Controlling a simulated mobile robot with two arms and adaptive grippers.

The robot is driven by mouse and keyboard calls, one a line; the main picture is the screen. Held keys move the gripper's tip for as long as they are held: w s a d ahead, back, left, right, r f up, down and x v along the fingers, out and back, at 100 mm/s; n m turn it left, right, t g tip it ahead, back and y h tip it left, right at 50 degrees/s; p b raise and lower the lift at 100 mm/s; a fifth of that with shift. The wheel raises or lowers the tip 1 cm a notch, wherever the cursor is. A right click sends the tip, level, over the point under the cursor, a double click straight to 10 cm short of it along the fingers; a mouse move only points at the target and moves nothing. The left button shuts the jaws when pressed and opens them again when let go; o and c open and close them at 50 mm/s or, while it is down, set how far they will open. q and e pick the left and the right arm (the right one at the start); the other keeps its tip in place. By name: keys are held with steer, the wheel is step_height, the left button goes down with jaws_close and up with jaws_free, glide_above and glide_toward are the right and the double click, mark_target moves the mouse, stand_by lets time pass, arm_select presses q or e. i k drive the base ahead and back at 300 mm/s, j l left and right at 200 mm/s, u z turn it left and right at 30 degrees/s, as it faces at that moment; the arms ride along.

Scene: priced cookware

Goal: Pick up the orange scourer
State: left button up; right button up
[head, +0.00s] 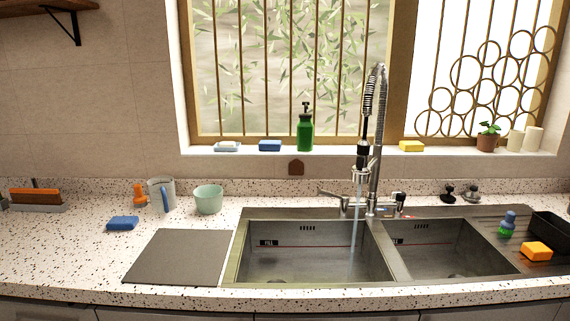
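The orange scourer (537,250) is a small orange block at the right. It lies on the ribbed drainboard (513,240) to the right of the sink's right basin. A small blue and green bottle-like item (507,224) stands behind it to the left, and a black bin (553,226) is close behind it. The scourer's upper face is uncovered. Neither of my grippers shows in the head view.
The double sink (305,258) has a tall spring tap (374,150) with water running. A blue sponge (123,223), grey jug (161,194) and green bowl (208,199) stand on the left counter. A yellow sponge (412,146) and green bottle (305,130) are on the sill.

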mark_target(536, 251)
steer(key=z, duration=1.5)
